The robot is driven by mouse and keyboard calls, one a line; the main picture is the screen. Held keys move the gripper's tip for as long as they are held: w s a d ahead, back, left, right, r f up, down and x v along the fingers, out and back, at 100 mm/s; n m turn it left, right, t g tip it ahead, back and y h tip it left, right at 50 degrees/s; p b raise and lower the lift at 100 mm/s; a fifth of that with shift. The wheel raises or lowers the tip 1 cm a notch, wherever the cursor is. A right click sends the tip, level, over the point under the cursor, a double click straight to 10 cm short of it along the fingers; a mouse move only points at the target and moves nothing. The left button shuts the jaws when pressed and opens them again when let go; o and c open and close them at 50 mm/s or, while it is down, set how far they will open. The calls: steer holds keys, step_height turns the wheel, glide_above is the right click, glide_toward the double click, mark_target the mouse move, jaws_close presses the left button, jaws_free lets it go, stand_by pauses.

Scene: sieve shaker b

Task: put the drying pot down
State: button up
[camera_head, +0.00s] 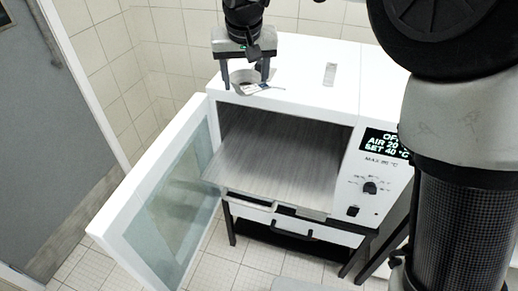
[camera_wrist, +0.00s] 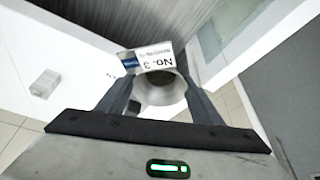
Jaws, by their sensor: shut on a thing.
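My gripper (camera_head: 247,77) is shut on a metal pot, whose round rim (camera_wrist: 158,93) shows between the two fingers in the wrist view. A white label reading "No. 3" (camera_wrist: 160,60) is at the pot's side. In the head view the pot (camera_head: 243,75) appears by the front left corner of the oven's white top (camera_head: 305,85). I cannot tell its height above that surface. The oven door (camera_head: 118,232) stands wide open to the left. A grey metal shelf (camera_head: 270,165) is in the opening and sticks out at the front; the visible part is bare.
A small grey piece (camera_head: 330,74) lies on the oven top. The control panel display (camera_head: 385,145) reads off, air 20, set 40 °C. A dark stand (camera_head: 300,240) carries the oven. A grey door (camera_head: 45,130) is at the far left. Tiled floor shows below.

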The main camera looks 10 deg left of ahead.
step_height(320, 180, down, 24)
steer(key=b, duration=0.4)
steer(key=shift+f, duration=0.1)
steer(key=o, duration=1.1)
